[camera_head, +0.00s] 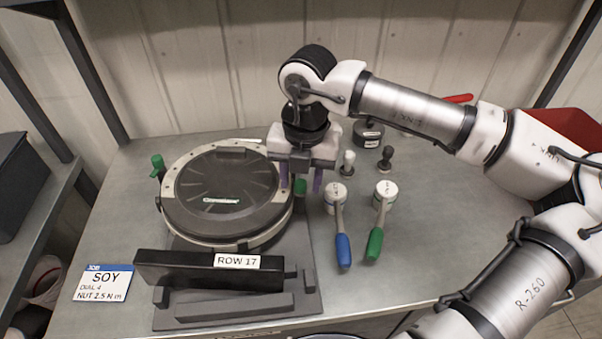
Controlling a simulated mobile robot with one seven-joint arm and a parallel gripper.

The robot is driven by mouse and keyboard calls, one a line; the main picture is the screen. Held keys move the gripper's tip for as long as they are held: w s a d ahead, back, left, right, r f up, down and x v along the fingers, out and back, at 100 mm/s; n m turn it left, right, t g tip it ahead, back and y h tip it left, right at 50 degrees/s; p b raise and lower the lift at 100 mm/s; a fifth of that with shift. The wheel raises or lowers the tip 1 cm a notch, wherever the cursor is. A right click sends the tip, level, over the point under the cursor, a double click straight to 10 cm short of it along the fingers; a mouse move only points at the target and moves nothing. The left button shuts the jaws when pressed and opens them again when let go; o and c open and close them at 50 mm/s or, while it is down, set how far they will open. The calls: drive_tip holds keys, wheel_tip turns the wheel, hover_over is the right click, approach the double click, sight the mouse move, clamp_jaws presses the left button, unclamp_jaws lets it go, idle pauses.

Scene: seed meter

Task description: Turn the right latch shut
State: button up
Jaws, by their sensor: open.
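The seed meter (226,190) is a round black-lidded housing with a pale rim, sitting on a dark base plate. The right latch (300,187) shows as a green knob at the right edge of the rim; the rest of it is hidden by my gripper or too small to tell. My gripper (301,179) points down at the right latch with its purple fingers open. The green knob appears between the fingertips, one to each side; I cannot tell whether they touch it. The left latch (158,162) has a green knob that stands at the rim's upper left.
A black bar labelled ROW 17 (196,269) stands in front of the meter. A blue-handled tool (342,245) and a green-handled tool (376,240) lie to the right. Small knobbed pieces (385,158) stand behind them. A SOY card (103,284) is at front left. The right front bench is clear.

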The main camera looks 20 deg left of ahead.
clamp_jaws()
idle(0.3)
